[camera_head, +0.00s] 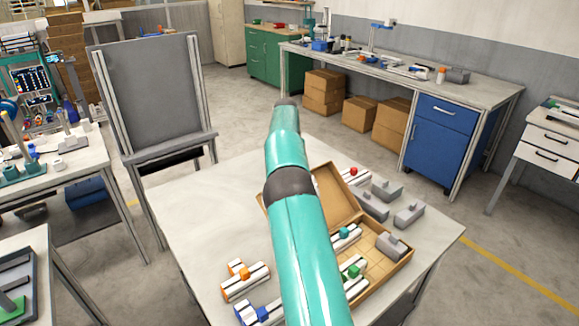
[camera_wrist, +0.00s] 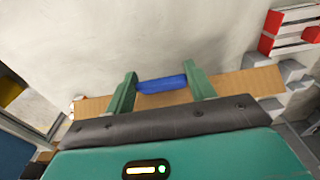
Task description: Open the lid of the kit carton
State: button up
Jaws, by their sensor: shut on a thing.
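The kit carton (camera_head: 405,257) is a shallow brown cardboard box on the right part of the white table. Its lid (camera_head: 337,200) is raised at the far side, showing the inside with several parts in it. My teal arm crosses in front and hides part of the carton and lid. In the wrist view, the lid's brown edge (camera_wrist: 245,84) runs across the picture, with a blue tab (camera_wrist: 160,86) on it. My gripper (camera_wrist: 163,82) has its two green fingers at the tab's two ends, closed on it. The head view hides the gripper behind the arm.
On the table (camera_head: 195,205), an orange-topped part (camera_head: 245,279) and a blue-topped part (camera_head: 258,313) lie left of the carton. Several grey blocks (camera_head: 408,214) and a red-topped part (camera_head: 353,174) lie beyond it. The table's left side is clear. A grey board (camera_head: 150,95) stands behind left.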

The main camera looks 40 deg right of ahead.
dwell(0.4)
jog(key=o, duration=1.4)
jog(key=shift+f, duration=0.1)
jog(key=shift+r, duration=1.7)
jog(key=s+r, duration=0.1)
jog(key=r, duration=0.1)
jog(key=s+a+r, duration=0.1)
jog(key=s+r, duration=0.1)
jog(key=s+a+r, duration=0.1)
jog(key=r, duration=0.1)
jog(key=shift+s+a, duration=0.25)
jog(key=s+a+r, duration=0.1)
jog(key=s, duration=0.1)
jog(key=s+a+r, duration=0.1)
jog(key=s, duration=0.2)
jog(key=s+a+r, duration=0.1)
jog(key=s+a, duration=0.1)
jog(key=shift+s+r, duration=0.3)
jog(key=shift+s, duration=0.1)
